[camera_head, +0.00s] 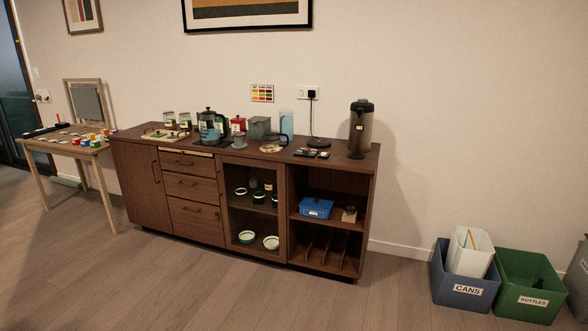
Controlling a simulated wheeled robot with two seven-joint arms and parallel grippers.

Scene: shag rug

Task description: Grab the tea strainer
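I cannot make out the tea strainer for certain at this distance. A wooden sideboard (190,150) stands against the wall, and tea things are on its top. There is a dark-lidded kettle or pot (207,124), a red canister (238,124), a grey-green box (260,128) and a pale blue cylinder (286,124). A small grey cup-like item (240,141) and a small round pale item (270,149) lie near the front edge. Neither of my grippers is in view.
A tall dark dispenser (360,125) stands at the sideboard's right end. A wooden side table (90,150) with small coloured items is at the left. A blue bin (458,290) and a green bin (525,295) stand at the right. The floor (290,300) in front is clear.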

